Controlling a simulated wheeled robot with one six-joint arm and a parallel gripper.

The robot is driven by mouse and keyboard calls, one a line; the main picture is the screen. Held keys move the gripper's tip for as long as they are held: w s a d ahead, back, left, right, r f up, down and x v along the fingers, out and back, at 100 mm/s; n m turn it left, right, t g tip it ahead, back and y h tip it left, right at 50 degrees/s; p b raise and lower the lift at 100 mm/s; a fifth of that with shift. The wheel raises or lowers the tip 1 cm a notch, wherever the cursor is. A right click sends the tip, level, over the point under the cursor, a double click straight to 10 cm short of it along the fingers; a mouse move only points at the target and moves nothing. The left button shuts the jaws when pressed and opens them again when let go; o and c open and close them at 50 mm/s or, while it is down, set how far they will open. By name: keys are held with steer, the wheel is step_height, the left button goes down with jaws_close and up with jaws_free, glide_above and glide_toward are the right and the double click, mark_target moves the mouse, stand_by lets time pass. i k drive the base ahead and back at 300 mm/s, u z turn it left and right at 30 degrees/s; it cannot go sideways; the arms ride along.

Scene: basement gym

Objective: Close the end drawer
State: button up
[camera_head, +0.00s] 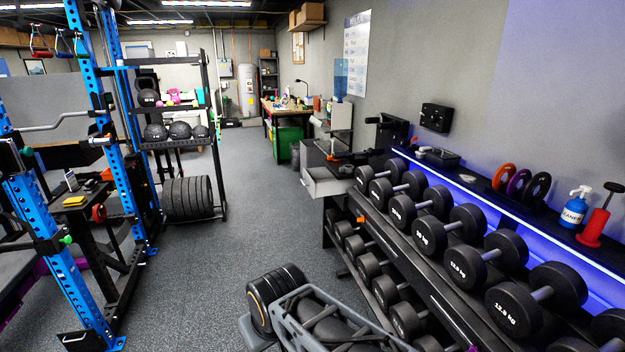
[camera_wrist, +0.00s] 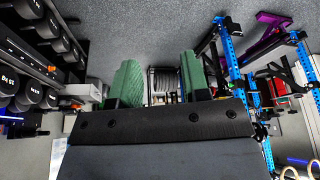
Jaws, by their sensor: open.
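The end drawer (camera_head: 322,186) is light grey and stands pulled out from a grey cabinet (camera_head: 318,156) at the far end of the dumbbell rack in the head view. Its open top and front panel show. My gripper (camera_wrist: 160,80) is open and empty in the wrist view, with two green fingers wide apart. It is apart from the drawer. A pale box-like shape (camera_wrist: 84,92) left of the fingers may be the drawer; I cannot tell for sure. I cannot make out the fingers in the head view.
The dumbbell rack (camera_head: 452,290) fills the right side. A blue power rack (camera_head: 125,120) stands at left, with a plate and ball shelf (camera_head: 175,143) behind it. A workbench (camera_head: 288,112) is at the back. Grey floor (camera_head: 235,225) between them is clear.

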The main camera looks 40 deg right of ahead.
mark_target(326, 180)
steer(key=z, duration=0.55)
steer(key=i, duration=1.05)
steer(key=z, duration=0.8)
steer(key=i, duration=1.2)
steer(key=u, duration=0.65)
steer(key=i, duration=1.15)
steer(key=u, duration=0.75)
